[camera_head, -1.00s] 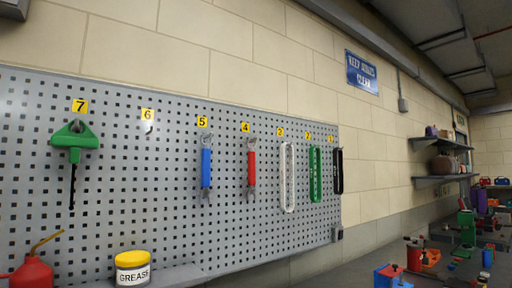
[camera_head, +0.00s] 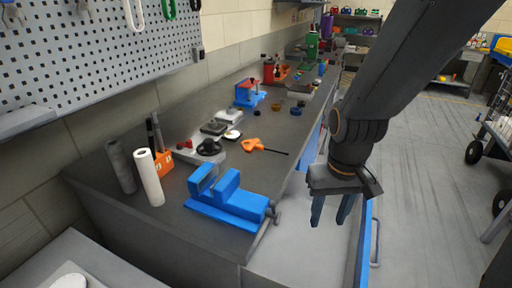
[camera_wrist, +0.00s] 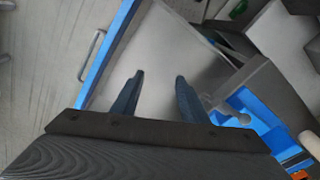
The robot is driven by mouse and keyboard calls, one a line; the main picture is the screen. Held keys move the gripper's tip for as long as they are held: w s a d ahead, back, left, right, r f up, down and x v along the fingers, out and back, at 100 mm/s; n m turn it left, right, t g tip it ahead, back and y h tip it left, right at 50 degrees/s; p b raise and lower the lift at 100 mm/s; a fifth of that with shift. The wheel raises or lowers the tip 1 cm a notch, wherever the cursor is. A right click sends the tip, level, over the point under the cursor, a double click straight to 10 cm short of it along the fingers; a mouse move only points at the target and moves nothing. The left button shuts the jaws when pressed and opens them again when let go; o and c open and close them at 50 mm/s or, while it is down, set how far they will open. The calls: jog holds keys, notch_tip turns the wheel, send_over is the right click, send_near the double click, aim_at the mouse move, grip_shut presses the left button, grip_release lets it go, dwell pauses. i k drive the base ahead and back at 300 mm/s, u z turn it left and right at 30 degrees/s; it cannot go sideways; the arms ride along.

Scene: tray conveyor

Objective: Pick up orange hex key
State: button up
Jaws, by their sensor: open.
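The orange hex key (camera_head: 254,145) lies on the grey workbench (camera_head: 262,178), behind the blue vise, with its thin dark shaft pointing right toward the bench's front edge. My gripper (camera_head: 329,222) is open and empty, pointing down to the right of the hex key and beyond the bench's front edge. In the wrist view my gripper (camera_wrist: 158,82) shows two blue fingers spread apart with nothing between them. I cannot make out the hex key in the wrist view.
The blue vise (camera_head: 228,200) stands at the bench's near corner. A white roll (camera_head: 149,178) and an orange holder (camera_head: 162,163) stand left. A black round item (camera_head: 208,147) lies left of the hex key. An open blue-edged drawer (camera_head: 362,235) is below my gripper.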

aim_at(254, 144)
jog(key=k, duration=0.5)
jog(key=z, duration=2)
jog(key=i, duration=1.55)
jog(key=u, duration=2.45)
jog(key=i, duration=0.5)
